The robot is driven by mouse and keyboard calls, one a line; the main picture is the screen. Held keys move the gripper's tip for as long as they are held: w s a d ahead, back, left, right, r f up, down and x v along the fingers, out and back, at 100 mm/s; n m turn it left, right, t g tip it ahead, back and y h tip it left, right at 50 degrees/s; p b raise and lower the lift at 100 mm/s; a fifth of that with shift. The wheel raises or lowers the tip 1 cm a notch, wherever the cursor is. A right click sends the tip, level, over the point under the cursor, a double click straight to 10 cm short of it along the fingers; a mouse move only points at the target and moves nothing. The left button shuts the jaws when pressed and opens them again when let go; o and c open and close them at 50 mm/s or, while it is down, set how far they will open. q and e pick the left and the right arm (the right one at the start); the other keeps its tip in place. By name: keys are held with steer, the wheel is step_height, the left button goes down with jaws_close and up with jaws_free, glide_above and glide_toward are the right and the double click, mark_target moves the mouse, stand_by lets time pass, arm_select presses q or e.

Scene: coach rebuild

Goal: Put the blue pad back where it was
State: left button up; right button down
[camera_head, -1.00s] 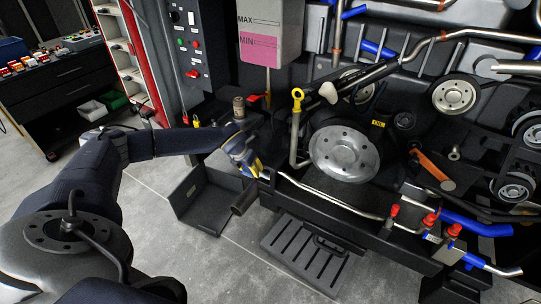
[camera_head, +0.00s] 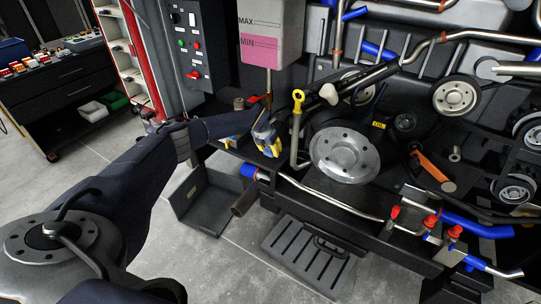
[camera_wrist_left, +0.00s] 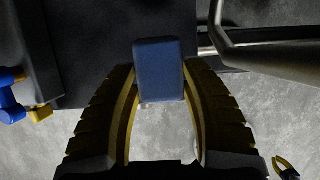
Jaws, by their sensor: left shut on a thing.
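My left gripper (camera_head: 266,140) is over the black ledge at the front of the engine bay, left of the yellow-ringed dipstick (camera_head: 298,96). In the left wrist view my left gripper (camera_wrist_left: 160,100) has its two ribbed yellow fingers shut on the blue pad (camera_wrist_left: 159,68), a rounded block held upright between the tips. Dark surface lies behind the pad's upper part and grey floor behind its lower edge. In the head view the pad is too small and covered to tell clearly. My right gripper is in neither view.
A large metal pulley (camera_head: 344,151) stands right of the gripper. An open black box (camera_head: 208,200) and a slotted step (camera_head: 306,252) are below. A reservoir (camera_head: 268,35) hangs above.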

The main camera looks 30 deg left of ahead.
mark_target(270, 155)
arm_select(q)
steer(key=shift+f, duration=1.75)
steer(key=o, duration=1.1)
